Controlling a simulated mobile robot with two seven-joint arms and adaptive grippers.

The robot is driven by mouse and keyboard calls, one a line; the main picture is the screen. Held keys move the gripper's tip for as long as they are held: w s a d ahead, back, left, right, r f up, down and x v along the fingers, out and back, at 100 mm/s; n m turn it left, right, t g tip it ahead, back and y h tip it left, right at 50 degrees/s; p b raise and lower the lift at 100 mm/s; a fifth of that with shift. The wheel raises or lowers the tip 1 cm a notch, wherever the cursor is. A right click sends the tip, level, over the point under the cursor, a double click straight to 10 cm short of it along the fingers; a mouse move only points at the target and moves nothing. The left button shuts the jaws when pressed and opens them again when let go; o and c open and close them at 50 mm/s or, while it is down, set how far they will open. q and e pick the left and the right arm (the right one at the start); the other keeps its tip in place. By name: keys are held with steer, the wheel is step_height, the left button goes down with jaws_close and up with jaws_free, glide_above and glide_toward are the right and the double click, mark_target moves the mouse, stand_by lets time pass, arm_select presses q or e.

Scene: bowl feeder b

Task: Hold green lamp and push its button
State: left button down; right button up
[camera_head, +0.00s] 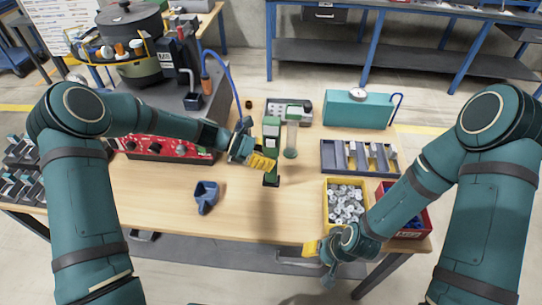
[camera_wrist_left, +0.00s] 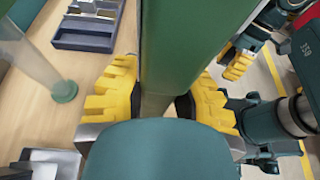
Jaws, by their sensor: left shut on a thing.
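The green lamp (camera_head: 271,132) is a tall green post with a dark lower end, upright over the middle of the table. My left gripper (camera_head: 262,163) has its yellow fingers shut on it. In the left wrist view the green post (camera_wrist_left: 190,55) runs between the two yellow fingers of my left gripper (camera_wrist_left: 158,105). I cannot make out the lamp's button. My right gripper (camera_head: 318,248) is apart from the lamp, low by the table's front edge; its yellow fingers also show in the left wrist view (camera_wrist_left: 238,66). I cannot tell its opening.
A clear tube on a green base (camera_head: 290,140) stands just right of the lamp. A yellow bin of metal parts (camera_head: 327,216), a red bin (camera_head: 425,222) and a grey divided tray (camera_head: 330,172) are at right. A blue holder (camera_head: 206,194) is at left. The front middle is clear.

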mark_target(271, 174)
arm_select(q)
steer(key=shift+f+b, duration=2)
steer(key=shift+f, duration=1.7)
arm_select(e)
steer(key=shift+f, duration=2.05)
arm_select(q)
steer(key=c, duration=1.4)
jaws_free()
steer(key=shift+f, duration=0.1)
steer(key=shift+c, duration=0.2)
jaws_close()
arm_select(e)
jaws_close()
